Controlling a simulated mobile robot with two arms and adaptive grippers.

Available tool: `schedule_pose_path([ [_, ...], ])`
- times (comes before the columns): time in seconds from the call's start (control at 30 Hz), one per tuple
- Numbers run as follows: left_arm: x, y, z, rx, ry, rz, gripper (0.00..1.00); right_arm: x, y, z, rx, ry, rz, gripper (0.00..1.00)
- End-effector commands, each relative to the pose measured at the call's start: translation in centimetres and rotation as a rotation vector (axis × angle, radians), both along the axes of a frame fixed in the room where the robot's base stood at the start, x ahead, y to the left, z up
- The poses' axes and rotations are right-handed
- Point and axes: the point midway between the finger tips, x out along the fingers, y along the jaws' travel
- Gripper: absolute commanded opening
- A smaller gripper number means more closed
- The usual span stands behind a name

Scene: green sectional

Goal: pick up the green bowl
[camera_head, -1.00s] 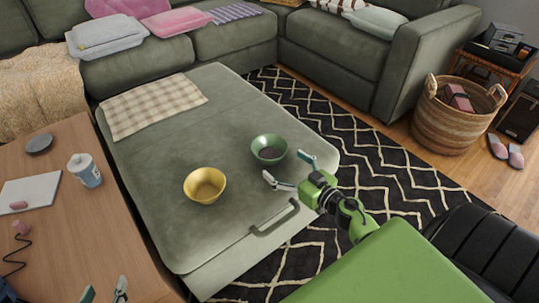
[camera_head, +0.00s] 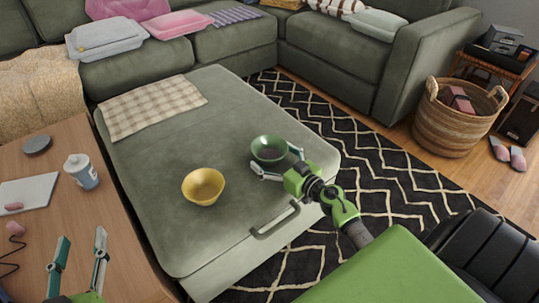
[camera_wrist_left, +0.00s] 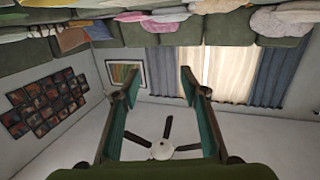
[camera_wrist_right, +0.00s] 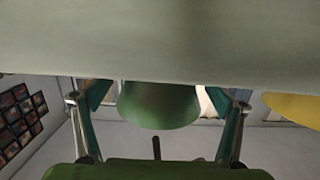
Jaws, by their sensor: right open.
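The green bowl (camera_head: 269,149) stands upright on the grey-green ottoman (camera_head: 190,145), near its right edge. My right gripper (camera_head: 276,162) is at the bowl's near side, its two fingers spread to either side of it. In the right wrist view the bowl (camera_wrist_right: 160,104) shows centred between the open fingers (camera_wrist_right: 158,112); I cannot tell whether either finger touches it. My left gripper (camera_head: 80,252) is low at the left, over the wooden table, open and empty. In the left wrist view its fingers (camera_wrist_left: 160,85) are wide apart with only the room behind them.
A yellow bowl (camera_head: 203,186) stands on the ottoman left of the green bowl. A checkered cloth (camera_head: 152,106) lies at the ottoman's far left. The wooden table (camera_head: 60,220) at left holds a white-blue cup (camera_head: 82,171). A wicker basket (camera_head: 455,120) stands at right.

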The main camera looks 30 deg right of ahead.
Motion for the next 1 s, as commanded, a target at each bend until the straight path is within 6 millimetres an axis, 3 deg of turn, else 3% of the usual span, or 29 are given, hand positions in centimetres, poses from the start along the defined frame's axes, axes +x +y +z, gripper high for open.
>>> schedule_pose_path([
  [0.13, 0.0, 0.0, 0.0, 0.000, 0.001, 0.000, 0.40, 0.0, 0.0, 0.0, 0.000, 0.000, 0.000, 0.86],
  [0.3, 0.0, 0.0, 0.0, 0.000, 0.002, 0.000, 0.40, 0.0, 0.0, 0.0, 0.000, 0.000, 0.000, 0.42],
  [0.33, 0.0, 0.0, 0.0, 0.000, 0.002, 0.000, 0.40, 0.0, 0.0, 0.0, 0.000, 0.000, 0.000, 0.40],
  [0.73, -0.1, 0.1, -0.4, 0.005, 0.020, 0.002, 0.40, 0.0, 0.0, 0.3, 0.000, -0.002, 0.000, 0.40],
  [1.0, -0.9, 0.7, -3.2, 0.039, 0.155, 0.011, 0.40, 0.0, 0.0, 0.9, -0.001, -0.002, 0.000, 0.40],
])
